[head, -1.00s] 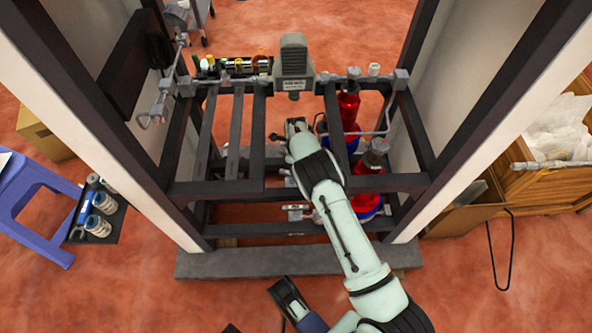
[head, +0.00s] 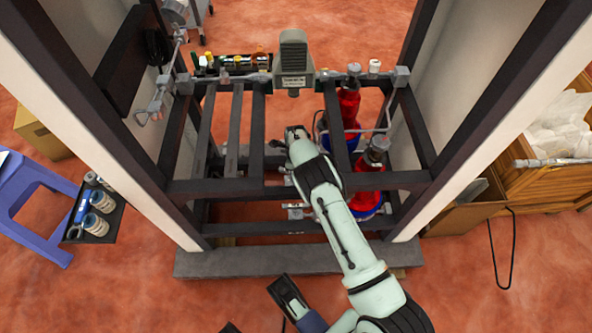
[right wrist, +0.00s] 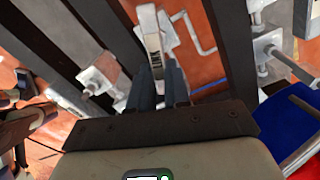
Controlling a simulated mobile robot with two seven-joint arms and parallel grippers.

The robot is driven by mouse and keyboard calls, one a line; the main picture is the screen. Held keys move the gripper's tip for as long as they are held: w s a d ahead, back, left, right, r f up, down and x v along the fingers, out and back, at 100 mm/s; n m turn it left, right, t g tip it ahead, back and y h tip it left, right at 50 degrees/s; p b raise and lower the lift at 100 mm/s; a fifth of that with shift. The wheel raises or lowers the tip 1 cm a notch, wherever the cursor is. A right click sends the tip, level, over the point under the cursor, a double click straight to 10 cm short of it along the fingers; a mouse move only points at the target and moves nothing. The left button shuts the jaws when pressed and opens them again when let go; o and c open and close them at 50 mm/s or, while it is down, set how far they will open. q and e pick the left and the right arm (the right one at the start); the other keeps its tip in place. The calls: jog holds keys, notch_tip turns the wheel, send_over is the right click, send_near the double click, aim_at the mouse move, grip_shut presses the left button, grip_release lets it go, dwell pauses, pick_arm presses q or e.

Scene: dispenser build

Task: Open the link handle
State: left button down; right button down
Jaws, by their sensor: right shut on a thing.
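In the head view my right gripper (head: 293,134) reaches over the front beam into the middle of the dark metal frame (head: 222,187), below the grey head unit (head: 293,62). The wrist hides most of the handle there.
Red bottles (head: 369,165) with blue bases stand close to the right of my forearm. Frame bars surround the gripper on several sides. Several small bottles (head: 245,66) line the back. A black tray (head: 112,222) with jars sticks out at the left.

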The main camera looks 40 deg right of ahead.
jog(key=shift+n, duration=0.3)
jog(key=n, duration=0.3)
jog(key=shift+w+d+n, duration=0.25)
jog(key=shift+d+n, duration=0.1)
jog(key=shift+n, duration=0.05)
jog(key=n, duration=0.4)
jog(key=shift+w+d+n, duration=0.15)
jog(key=shift+w+n, duration=0.15)
jog(key=shift+w, duration=0.1)
jog(key=n, duration=0.2)
jog(key=w+n, duration=0.1)
jog(key=n, duration=0.2)
jog(key=shift+w+n, duration=0.15)
jog(key=shift+n, duration=0.8)
jog(key=shift+w+n, duration=0.1)
jog(key=shift+n, duration=0.85)
jog(key=c, duration=1.1)
grip_release()
